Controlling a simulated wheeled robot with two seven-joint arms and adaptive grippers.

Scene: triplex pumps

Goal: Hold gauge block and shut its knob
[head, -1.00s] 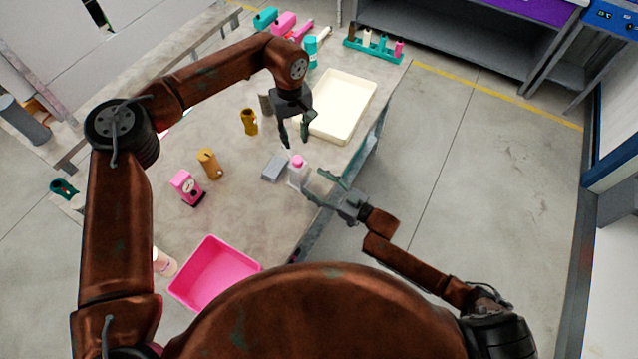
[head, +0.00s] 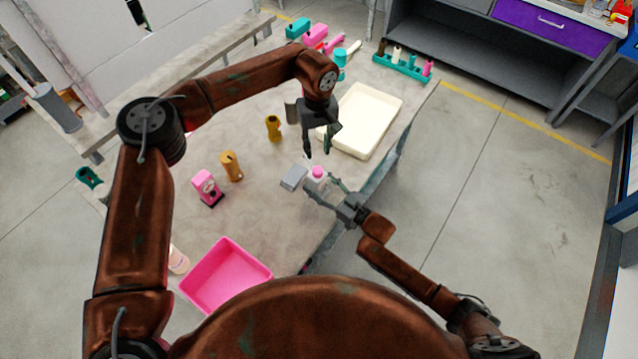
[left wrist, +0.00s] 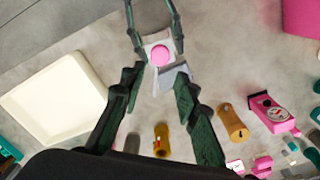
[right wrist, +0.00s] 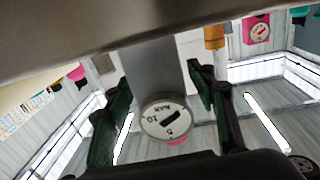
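The gauge block (head: 317,184) is a pale upright block with a round pink knob (head: 318,171) on top, near the table's right edge. The left wrist view shows the knob (left wrist: 160,55) from above. The right wrist view shows its round white dial (right wrist: 165,117) facing the camera. My right gripper (head: 326,187) is open, its fingers on either side of the block; a gap shows beside one finger, and I cannot tell whether the other touches. My left gripper (head: 318,150) is open and empty, pointing down above the knob, its fingertips apart from it.
A grey block (head: 294,177) lies right beside the gauge block. A cream tray (head: 392,108), yellow parts (head: 232,166) and a pink gauge (head: 207,188) stand around it. A pink bin (head: 262,268) is at the near edge. The table between is clear.

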